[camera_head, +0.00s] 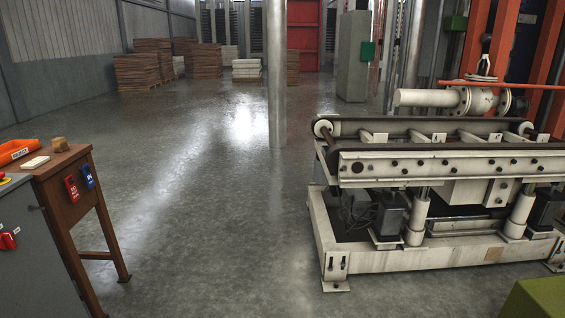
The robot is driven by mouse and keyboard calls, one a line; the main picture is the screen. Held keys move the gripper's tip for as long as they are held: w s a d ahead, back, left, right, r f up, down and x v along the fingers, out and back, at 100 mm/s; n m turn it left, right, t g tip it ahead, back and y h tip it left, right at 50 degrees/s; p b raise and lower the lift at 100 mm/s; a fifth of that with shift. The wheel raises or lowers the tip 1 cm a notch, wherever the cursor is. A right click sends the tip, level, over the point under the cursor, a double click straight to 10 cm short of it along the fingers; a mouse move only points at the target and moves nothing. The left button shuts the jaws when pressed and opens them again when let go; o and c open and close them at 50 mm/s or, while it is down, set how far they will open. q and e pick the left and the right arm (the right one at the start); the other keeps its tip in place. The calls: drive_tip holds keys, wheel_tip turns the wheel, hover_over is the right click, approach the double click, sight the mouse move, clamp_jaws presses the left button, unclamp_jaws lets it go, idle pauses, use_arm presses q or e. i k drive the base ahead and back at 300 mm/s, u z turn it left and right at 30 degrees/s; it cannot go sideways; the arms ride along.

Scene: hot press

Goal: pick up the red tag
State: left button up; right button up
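A red tag (71,188) hangs on the side of the brown wooden table at the left of the head view. A blue tag (88,176) hangs just to the right of it on the same side. Both tags carry small white lettering that is too small to read. Neither of my grippers shows in this view, so nothing is seen touching the tags.
The wooden table (62,217) holds an orange tray (14,150), a white block and a small brown block. A grey cabinet (22,250) with red controls stands before it. A white roller machine (440,165) fills the right. The floor between is clear, except a pillar (277,90).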

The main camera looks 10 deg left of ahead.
sight(72, 190)
drive_tip(key=u, duration=0.35)
drive_tip(key=i, duration=2.7)
drive_tip(key=u, duration=1.15)
drive_tip(key=i, duration=1.8)
drive_tip(key=u, duration=1.3)
